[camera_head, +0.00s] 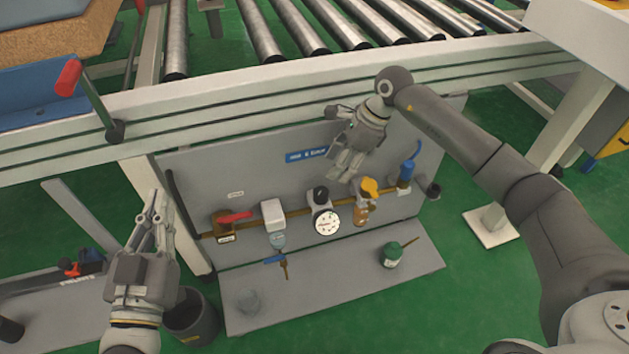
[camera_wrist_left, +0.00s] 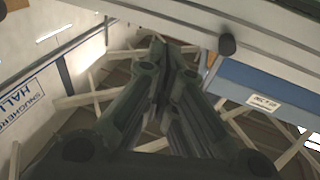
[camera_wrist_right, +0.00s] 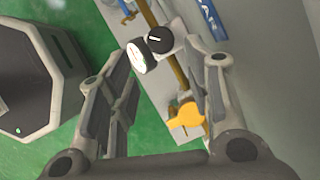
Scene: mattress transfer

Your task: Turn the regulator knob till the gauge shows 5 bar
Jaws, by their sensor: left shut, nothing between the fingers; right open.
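The regulator's black knob (camera_head: 320,194) sits on the pipe just above the round white gauge (camera_head: 327,221), whose reading is too small to tell. My right gripper (camera_head: 348,172) is open and empty, up and right of the knob in the head view. In the right wrist view the knob (camera_wrist_right: 160,40) and the gauge (camera_wrist_right: 136,57), seen edge-on, show between the open fingers, apart from them. My left gripper (camera_head: 157,206) is shut and empty at the left of the panel; its closed fingers also show in the left wrist view (camera_wrist_left: 163,60).
On the grey panel (camera_head: 195,180) are a red-handled valve (camera_head: 234,218), a white box (camera_head: 273,213), a yellow-topped valve (camera_head: 369,188) and a blue fitting (camera_head: 405,172). A green-topped item (camera_head: 391,254) stands on the lower shelf. The conveyor frame (camera_head: 300,90) runs above.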

